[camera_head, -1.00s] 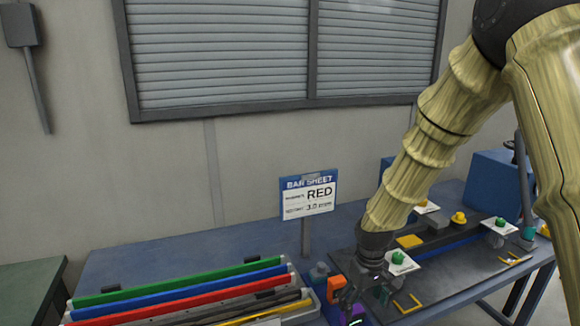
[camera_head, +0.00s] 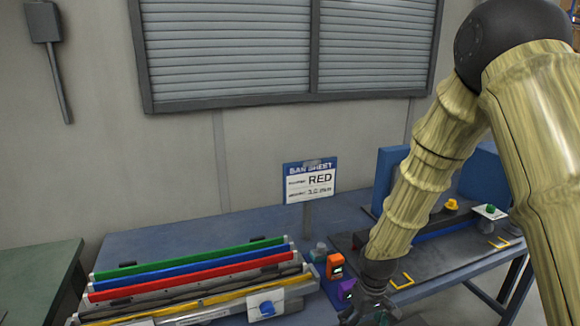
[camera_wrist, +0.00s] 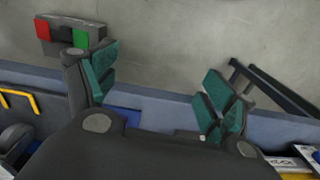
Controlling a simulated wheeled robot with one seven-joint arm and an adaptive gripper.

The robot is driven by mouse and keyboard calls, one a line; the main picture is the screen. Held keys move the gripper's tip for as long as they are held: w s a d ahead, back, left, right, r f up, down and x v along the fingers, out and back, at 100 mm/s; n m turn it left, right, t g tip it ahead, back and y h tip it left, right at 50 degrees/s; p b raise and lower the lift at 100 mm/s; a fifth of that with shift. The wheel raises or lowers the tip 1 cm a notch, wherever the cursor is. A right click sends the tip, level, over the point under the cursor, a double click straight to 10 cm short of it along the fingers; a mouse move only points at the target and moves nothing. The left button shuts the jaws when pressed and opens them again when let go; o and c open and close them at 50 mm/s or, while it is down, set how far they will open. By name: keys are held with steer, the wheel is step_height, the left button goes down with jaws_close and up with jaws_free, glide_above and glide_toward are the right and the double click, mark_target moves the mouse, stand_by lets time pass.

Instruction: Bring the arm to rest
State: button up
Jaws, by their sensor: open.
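My gripper (camera_wrist: 160,95) is open and empty in the wrist view, its two teal-padded fingers spread apart over the blue table edge and the grey floor. In the head view my gripper (camera_head: 368,308) hangs at the end of my arm, low at the front of the blue table (camera_head: 150,240). It is beside the purple block and right of the bar rack. The fingertips are hard to make out there. My arm reaches down from the upper right in its yellowish sleeve.
A rack holds green (camera_head: 190,257), blue, red (camera_head: 195,278) and yellow bars. An orange device (camera_head: 334,264) and a purple block (camera_head: 346,289) sit close to my gripper. A dark fixture board (camera_head: 425,262) lies to the right.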

steer(key=s+f+m, duration=0.1)
steer(key=s+f, duration=0.6)
steer(key=f, duration=0.3)
steer(key=s+d+f+m, duration=0.1)
steer(key=s+f, duration=0.6)
steer(key=s, duration=0.6)
steer(key=s+d+f+m, duration=0.1)
steer(key=s+f, duration=0.5)
steer(key=s, duration=0.7)
steer(key=shift+d+f+m, duration=0.4)
steer(key=shift+d, duration=0.4)
